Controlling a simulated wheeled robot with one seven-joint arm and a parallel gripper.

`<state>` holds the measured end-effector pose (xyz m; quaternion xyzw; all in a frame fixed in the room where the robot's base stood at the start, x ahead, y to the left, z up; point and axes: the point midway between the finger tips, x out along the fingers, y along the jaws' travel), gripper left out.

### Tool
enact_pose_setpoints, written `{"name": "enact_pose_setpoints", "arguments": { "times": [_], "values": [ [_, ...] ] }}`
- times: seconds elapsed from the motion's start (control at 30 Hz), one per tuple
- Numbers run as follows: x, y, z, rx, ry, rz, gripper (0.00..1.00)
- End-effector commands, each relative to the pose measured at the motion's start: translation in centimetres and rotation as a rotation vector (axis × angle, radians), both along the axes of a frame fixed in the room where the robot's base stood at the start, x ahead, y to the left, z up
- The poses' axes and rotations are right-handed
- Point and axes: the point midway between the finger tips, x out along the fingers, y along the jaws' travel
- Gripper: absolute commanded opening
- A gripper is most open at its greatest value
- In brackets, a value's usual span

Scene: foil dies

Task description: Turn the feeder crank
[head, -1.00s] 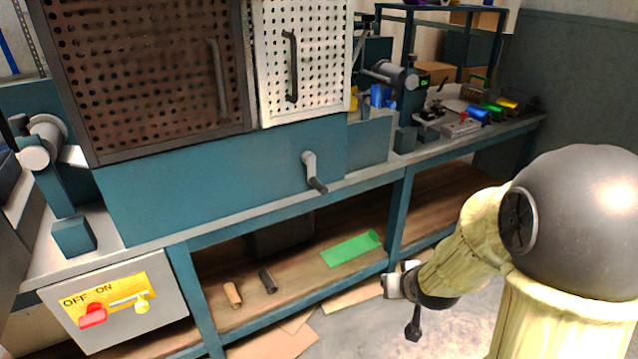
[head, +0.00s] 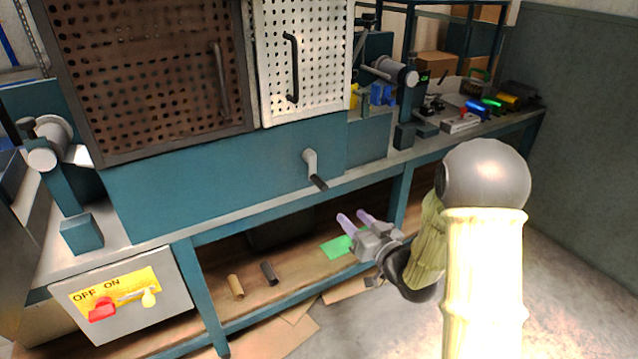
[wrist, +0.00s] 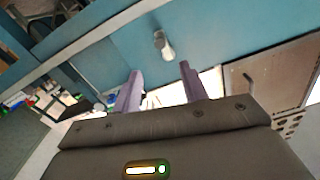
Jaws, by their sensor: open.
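The feeder crank (head: 313,170) is a grey arm with a dark handle on the front of the teal machine body (head: 230,185). Its handle points down and to the right. In the wrist view the crank (wrist: 163,44) shows beyond the fingertips, between them in the picture. My gripper (head: 354,217) is open and empty, with two purple fingers. In the head view it is below and to the right of the crank, apart from it. The gripper's fingers also show in the wrist view (wrist: 158,75).
A brown perforated door (head: 150,75) and a white perforated door (head: 305,60) are above the crank. The bench edge (head: 270,207) runs below it. A green sheet (head: 336,247) and two small rolls lie on the lower shelf. An OFF/ON switch box (head: 120,305) is at lower left.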

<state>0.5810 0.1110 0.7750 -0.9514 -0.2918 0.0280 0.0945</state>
Motion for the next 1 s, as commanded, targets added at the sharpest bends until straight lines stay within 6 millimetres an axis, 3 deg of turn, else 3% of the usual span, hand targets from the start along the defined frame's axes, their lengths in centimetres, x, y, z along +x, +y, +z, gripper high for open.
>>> {"name": "enact_pose_setpoints", "arguments": {
  "times": [0.37, 1.0],
  "values": [
    [1.7, 1.4, -0.1, -0.002, -0.001, 0.005, 0.43],
    [10.8, 7.2, -0.2, -0.002, 0.000, -0.001, 0.43]
  ]
}}
